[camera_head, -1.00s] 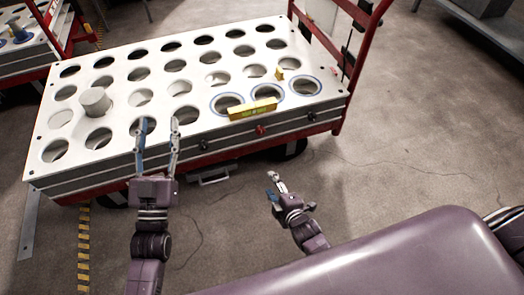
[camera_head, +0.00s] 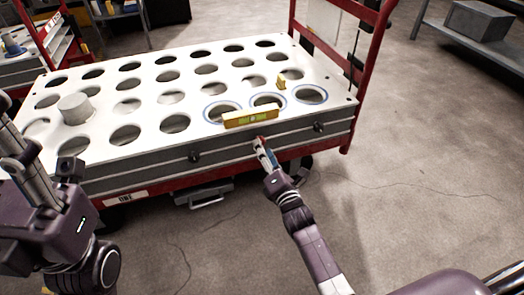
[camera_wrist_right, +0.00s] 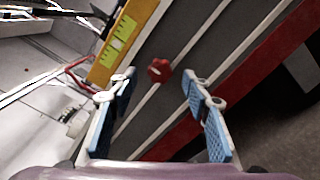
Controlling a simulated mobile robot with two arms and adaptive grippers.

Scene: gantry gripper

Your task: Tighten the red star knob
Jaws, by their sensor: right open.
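The red star knob (camera_wrist_right: 159,70) is on the grey side of the cart top in the right wrist view. It lies between the two fingertips, with a gap to each side.
The white perforated top (camera_head: 105,150) carries a grey cylinder (camera_head: 76,109), a yellow level (camera_head: 250,119) at the front edge and a small yellow block (camera_head: 282,82). Dark knobs (camera_head: 195,156) sit on the same side. A red frame (camera_head: 350,85) rises at the right. Floor (camera_head: 430,180) is clear.

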